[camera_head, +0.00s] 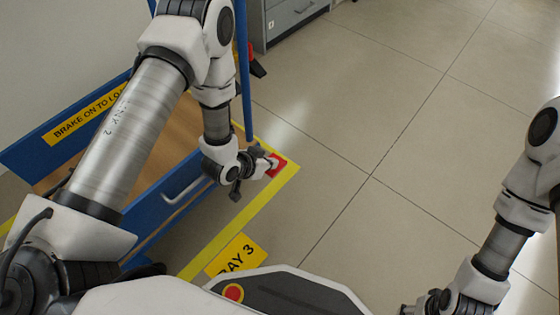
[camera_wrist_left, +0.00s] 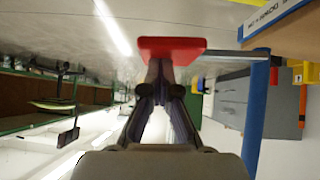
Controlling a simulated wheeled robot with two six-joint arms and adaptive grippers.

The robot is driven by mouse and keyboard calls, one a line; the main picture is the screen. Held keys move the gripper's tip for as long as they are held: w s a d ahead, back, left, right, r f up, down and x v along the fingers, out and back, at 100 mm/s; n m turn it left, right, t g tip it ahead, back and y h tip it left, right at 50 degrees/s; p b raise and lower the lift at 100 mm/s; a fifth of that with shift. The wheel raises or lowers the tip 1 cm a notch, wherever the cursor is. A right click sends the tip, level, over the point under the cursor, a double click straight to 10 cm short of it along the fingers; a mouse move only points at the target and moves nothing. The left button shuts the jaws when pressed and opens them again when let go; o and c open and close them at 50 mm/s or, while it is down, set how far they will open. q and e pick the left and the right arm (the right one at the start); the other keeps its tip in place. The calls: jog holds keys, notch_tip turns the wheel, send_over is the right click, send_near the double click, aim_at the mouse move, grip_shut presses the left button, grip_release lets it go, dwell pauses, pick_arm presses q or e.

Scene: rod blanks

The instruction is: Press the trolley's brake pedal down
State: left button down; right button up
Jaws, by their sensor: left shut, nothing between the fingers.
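The trolley (camera_head: 165,213) is blue with a brown deck and stands at the left in the head view. Its red brake pedal (camera_head: 279,168) sticks out at the trolley's near right corner, low over the floor. In the left wrist view the pedal (camera_wrist_left: 170,46) is a flat red plate on a grey bar. My left gripper (camera_head: 269,163) is shut and empty, right at the pedal and partly covering it. Its fingertips (camera_wrist_left: 160,68) overlap the pedal's edge in the wrist view; I cannot tell whether they touch. My right gripper (camera_head: 418,307) is partly cut off at the bottom edge.
A blue upright post (camera_head: 243,70) rises from the trolley beside my left arm. Yellow tape (camera_head: 240,213) and a yellow bay sign (camera_head: 236,257) mark the floor. A grey cabinet (camera_head: 290,18) stands at the back. The tiled floor to the right is clear.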

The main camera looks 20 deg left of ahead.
aim_at(270, 176)
pick_arm(q)
jog(key=shift+s+d+f+y, duration=0.15)
jog(key=shift+d+f+y, duration=0.05)
jog(key=shift+f+y, duration=0.1)
jog(key=shift+d+f+m+p, duration=0.1)
jog(key=shift+f+m+p, duration=0.25)
jog(key=shift+m, duration=0.05)
notch_tip(270, 176, down, 2)
jog(key=shift+d+m+t+y+p, duration=0.1)
jog(key=shift+m+t+y+p, duration=0.35)
jog(key=shift+y, duration=0.45)
jog(key=shift+f, duration=0.7)
pick_arm(e)
jog(key=shift+s+d+r, duration=0.1)
jog(key=shift+d+r, duration=0.15)
jog(key=shift+r, duration=0.3)
jog(key=shift+d+r, duration=0.2)
jog(key=shift+r, duration=0.35)
pick_arm(q)
jog(key=shift+s, duration=0.1)
